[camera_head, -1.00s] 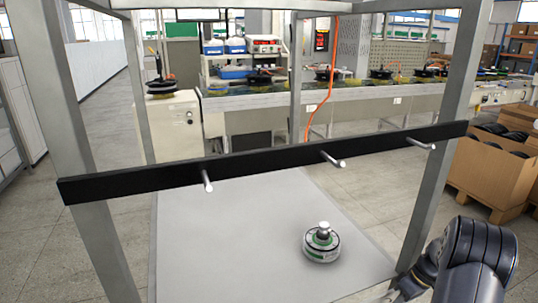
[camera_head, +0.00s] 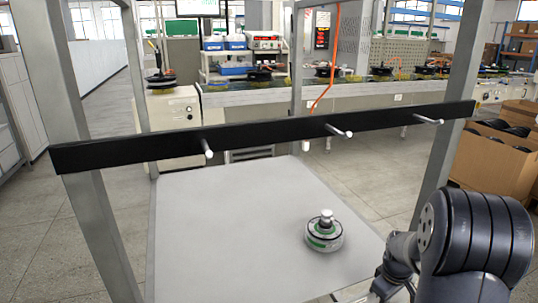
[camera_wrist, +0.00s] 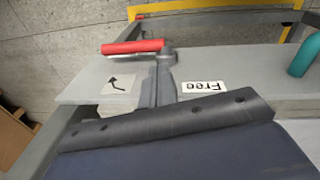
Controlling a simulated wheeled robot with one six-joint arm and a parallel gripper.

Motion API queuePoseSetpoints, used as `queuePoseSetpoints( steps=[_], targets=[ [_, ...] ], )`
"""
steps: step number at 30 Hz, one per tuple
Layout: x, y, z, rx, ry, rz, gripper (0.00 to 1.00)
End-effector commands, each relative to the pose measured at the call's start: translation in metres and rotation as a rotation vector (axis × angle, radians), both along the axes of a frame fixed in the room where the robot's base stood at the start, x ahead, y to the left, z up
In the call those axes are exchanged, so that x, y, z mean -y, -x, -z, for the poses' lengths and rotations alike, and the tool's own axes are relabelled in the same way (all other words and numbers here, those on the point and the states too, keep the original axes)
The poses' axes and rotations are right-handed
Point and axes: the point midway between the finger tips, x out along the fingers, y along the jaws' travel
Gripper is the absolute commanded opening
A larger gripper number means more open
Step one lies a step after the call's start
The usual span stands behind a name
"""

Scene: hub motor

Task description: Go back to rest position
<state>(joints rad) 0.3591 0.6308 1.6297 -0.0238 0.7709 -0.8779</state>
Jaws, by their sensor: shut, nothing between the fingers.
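A hub motor (camera_head: 323,232), round with a green and white band and a silver top, stands on the pale grey board (camera_head: 215,250) in the head view. My gripper (camera_head: 378,293) shows only in part at the bottom edge, below and right of the motor and apart from it. It is shut and holds nothing. My dark arm fills the lower right corner. The wrist view shows a dark blue part across the bottom, and I cannot make out fingertips there.
A black bar (camera_head: 265,137) with several pegs spans the frame posts above the board. Cardboard boxes (camera_head: 495,165) stand at right.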

Motion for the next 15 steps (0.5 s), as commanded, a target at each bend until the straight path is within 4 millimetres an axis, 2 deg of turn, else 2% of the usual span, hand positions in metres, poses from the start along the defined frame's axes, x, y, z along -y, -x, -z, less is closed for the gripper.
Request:
queuePoseSetpoints(
  steps=[1,15],
  targets=[
    [-0.0024,0.0004,0.0044,0.007,0.019,-0.003,0.00],
    [-0.0092,0.0033,0.0006,0.035,0.095,0.000,0.00]
  ],
)
